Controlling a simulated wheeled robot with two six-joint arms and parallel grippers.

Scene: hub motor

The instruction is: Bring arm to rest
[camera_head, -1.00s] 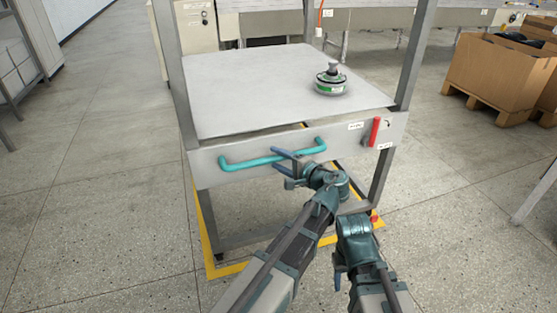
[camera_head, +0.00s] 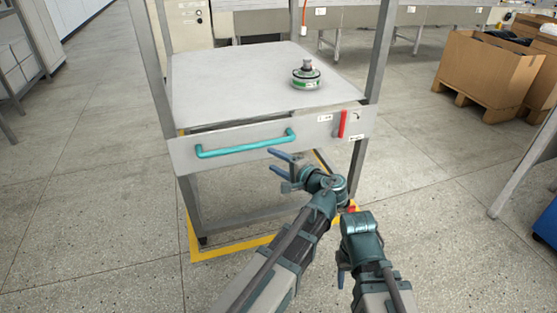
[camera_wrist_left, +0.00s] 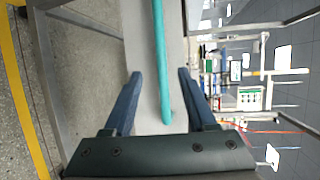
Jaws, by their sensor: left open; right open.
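My left gripper (camera_head: 281,171) is open and empty in front of the grey cart, just below the right end of its teal handle (camera_head: 245,145). In the left wrist view the same handle (camera_wrist_left: 159,60) runs lengthwise beyond the two blue fingers (camera_wrist_left: 159,95), with its near end between them in the picture; a gap shows in the head view. My right gripper (camera_head: 341,272) points down at the lower right, beside my left forearm, and is open and empty. What lies under it is bare floor.
The cart's top (camera_head: 235,85) carries a green and grey hub motor (camera_head: 306,75). A red lever (camera_head: 342,123) sits on the cart's front panel. Yellow floor tape (camera_head: 228,252) surrounds the cart's feet. Cardboard boxes (camera_head: 487,70) stand on pallets at the right. Floor at left is clear.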

